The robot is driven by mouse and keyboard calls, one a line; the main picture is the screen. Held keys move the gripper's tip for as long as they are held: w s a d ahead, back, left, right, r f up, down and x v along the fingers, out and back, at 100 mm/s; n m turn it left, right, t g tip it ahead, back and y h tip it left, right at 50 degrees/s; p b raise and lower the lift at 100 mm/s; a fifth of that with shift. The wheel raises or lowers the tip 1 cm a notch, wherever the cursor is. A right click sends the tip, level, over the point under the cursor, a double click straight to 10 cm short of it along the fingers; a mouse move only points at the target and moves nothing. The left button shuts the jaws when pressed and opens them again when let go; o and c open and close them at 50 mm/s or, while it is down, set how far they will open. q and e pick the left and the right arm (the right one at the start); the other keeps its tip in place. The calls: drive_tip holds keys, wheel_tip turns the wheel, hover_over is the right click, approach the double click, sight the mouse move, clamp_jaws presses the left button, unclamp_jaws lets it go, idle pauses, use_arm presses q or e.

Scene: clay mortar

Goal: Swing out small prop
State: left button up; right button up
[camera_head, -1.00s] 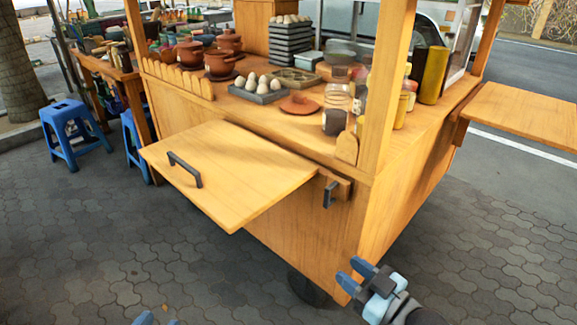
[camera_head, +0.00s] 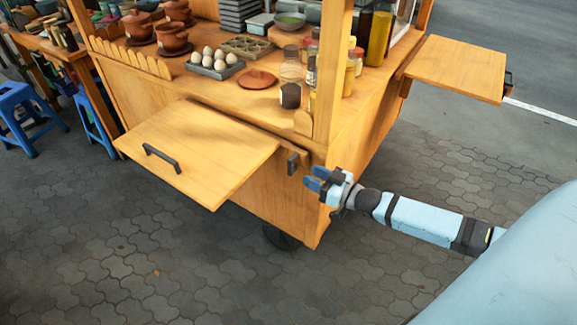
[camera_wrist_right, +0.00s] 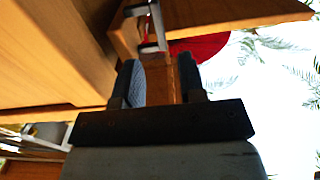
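The small prop (camera_head: 304,158) is a short wooden piece with a dark upright handle (camera_head: 292,164), at the front corner of the wooden cart, beside the right edge of the fold-out flap. The flap (camera_head: 205,150) stands out from the cart's front and has a dark bar handle. My right gripper (camera_head: 316,180) is open and empty, just right of and slightly below the prop's handle. In the right wrist view the fingers (camera_wrist_right: 160,84) are apart, and a metallic handle (camera_wrist_right: 151,28) lies ahead of them. My left gripper is not in view.
The cart counter (camera_head: 215,85) bears eggs, pots, jars and bottles. A wooden post (camera_head: 333,75) rises by the corner. A side shelf (camera_head: 458,68) sticks out at the right. Blue stools (camera_head: 18,105) stand at the left. The paving in front is free.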

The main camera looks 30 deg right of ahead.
sight(290, 175)
drive_tip(key=b+x, duration=0.1)
drive_tip(key=x, duration=0.7)
drive_tip(key=shift+a, duration=0.1)
clamp_jaws()
